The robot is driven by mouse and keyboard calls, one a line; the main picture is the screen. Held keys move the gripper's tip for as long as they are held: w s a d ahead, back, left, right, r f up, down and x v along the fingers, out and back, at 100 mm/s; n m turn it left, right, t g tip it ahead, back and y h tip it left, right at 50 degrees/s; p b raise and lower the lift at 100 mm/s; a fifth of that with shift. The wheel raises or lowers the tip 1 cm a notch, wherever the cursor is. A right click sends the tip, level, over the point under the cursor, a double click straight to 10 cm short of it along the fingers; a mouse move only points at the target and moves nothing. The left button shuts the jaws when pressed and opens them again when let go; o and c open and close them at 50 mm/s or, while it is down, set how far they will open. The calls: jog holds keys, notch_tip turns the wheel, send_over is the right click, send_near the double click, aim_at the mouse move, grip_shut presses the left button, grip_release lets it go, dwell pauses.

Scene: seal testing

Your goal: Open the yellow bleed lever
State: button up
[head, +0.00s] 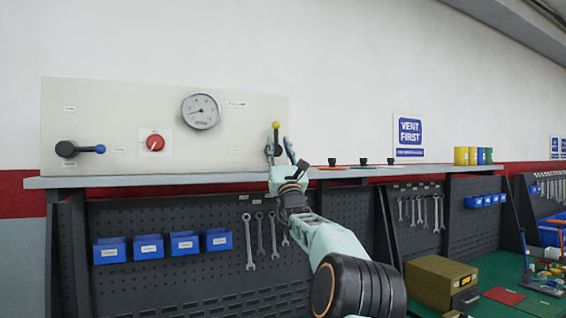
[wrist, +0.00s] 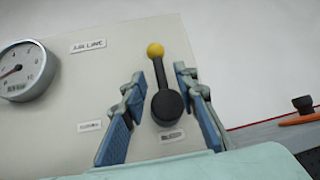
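The yellow bleed lever is on the right part of the pale panel, a black handle with a yellow knob (head: 276,125). In the wrist view the lever (wrist: 160,84) points up from its round black base, tilted slightly left. My gripper (head: 280,146) is in front of the lever's lower part. In the wrist view my gripper (wrist: 158,92) is open, with one blue-padded finger on each side of the lever. Gaps show between both fingers and the lever. In the head view the gripper partly hides the lever's base.
The panel (head: 100,110) also carries a gauge (head: 201,111), a red knob (head: 155,142) and a blue-tipped lever (head: 82,149). It stands on a grey shelf (head: 150,181). Small black-topped items (head: 363,161) stand right of my gripper. Wrenches (head: 249,240) and blue bins (head: 148,247) hang below.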

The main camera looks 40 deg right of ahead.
jog(key=v, duration=0.7)
jog(key=shift+s, duration=0.15)
dwell(0.4)
